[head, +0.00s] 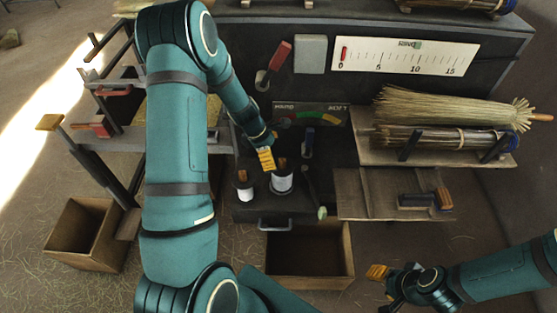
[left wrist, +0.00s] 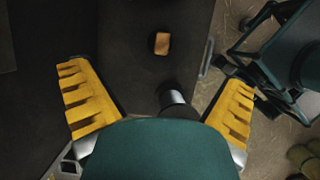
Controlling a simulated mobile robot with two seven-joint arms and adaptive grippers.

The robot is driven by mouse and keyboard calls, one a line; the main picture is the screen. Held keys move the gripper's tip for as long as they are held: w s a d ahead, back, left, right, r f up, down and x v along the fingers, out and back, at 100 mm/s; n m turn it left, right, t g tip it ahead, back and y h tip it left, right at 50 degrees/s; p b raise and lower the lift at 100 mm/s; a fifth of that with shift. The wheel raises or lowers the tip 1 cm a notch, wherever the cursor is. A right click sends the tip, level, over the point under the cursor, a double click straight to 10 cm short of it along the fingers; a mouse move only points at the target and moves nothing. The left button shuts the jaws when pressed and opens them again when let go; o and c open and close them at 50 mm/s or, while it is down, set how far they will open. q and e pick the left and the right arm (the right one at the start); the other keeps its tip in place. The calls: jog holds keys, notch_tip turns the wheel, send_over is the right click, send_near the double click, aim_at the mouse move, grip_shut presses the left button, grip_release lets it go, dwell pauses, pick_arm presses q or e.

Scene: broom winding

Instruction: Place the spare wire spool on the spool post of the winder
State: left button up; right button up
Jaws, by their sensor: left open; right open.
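My left gripper (head: 267,159) is open over the dark winder bench, beside and a little above two spool-like pieces. The larger one, with a white body (head: 282,184) and dark rims, stands right next to the fingers. I cannot tell which is the spare spool or where the post is. The left wrist view shows the spread yellow fingers, an orange-brown top (left wrist: 162,43) ahead, and a dark-and-grey cylinder (left wrist: 174,98) partly hidden by my gripper. My right gripper (head: 384,287) is open and empty at lower right.
A coloured gauge (head: 310,117) and a red-handled lever (head: 279,56) are on the winder. A drawer with a handle (head: 275,224) is below, above an open wooden box (head: 310,283). Brooms (head: 445,107) lie on a shelf at right. Another box (head: 85,235) stands at left.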

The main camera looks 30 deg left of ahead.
pick_arm(q)
jog(key=s+d+f+m, duration=0.2)
jog(key=s+d+m, duration=0.6)
jog(key=d+m, duration=0.3)
jog(key=s+d+f+m, duration=0.2)
jog(key=s+d+m, duration=0.6)
jog(key=d+m, duration=0.3)
jog(key=d, duration=0.2)
jog(key=shift+s+d+f+m+g+p, duration=0.15)
jog(key=shift+d+f+m+g+p, duration=0.15)
jog(key=shift+d+f+g+p, duration=0.1)
